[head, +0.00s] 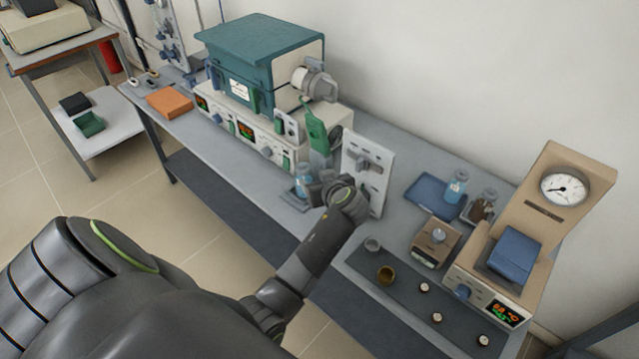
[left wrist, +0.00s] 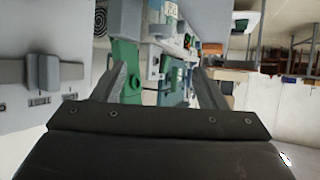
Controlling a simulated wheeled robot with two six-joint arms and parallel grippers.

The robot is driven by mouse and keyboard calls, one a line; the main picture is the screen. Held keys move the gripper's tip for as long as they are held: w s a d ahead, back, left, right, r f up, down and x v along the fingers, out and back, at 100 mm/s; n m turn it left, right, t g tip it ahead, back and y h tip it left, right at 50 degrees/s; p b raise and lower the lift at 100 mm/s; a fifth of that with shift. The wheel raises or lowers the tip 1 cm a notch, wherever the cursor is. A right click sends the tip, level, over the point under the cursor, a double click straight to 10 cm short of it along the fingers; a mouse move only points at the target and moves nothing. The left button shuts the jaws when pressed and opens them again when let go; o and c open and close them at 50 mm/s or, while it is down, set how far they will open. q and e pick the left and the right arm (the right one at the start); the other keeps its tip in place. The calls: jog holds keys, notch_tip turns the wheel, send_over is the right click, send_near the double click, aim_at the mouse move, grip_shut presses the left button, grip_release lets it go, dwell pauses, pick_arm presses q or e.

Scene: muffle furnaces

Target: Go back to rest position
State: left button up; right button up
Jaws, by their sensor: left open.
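My left gripper (head: 318,188) is at the front edge of the bench, just left of an upright pale panel with a handle (head: 376,182). In the left wrist view the gripper's two fingers (left wrist: 163,86) stand apart with nothing held between them. The pale panel with its grey handle (left wrist: 45,72) fills the left of that view, beside the fingers and not between them. The muffle furnace (head: 262,52) with a teal top stands behind the gripper on a control base. My right gripper is not in view.
A green object (head: 317,128) stands by the furnace. To the right are a blue tray (head: 428,197), a small brown box (head: 437,243), a dark mat (head: 402,299) with small vessels, and a beige gauge unit (head: 537,225).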

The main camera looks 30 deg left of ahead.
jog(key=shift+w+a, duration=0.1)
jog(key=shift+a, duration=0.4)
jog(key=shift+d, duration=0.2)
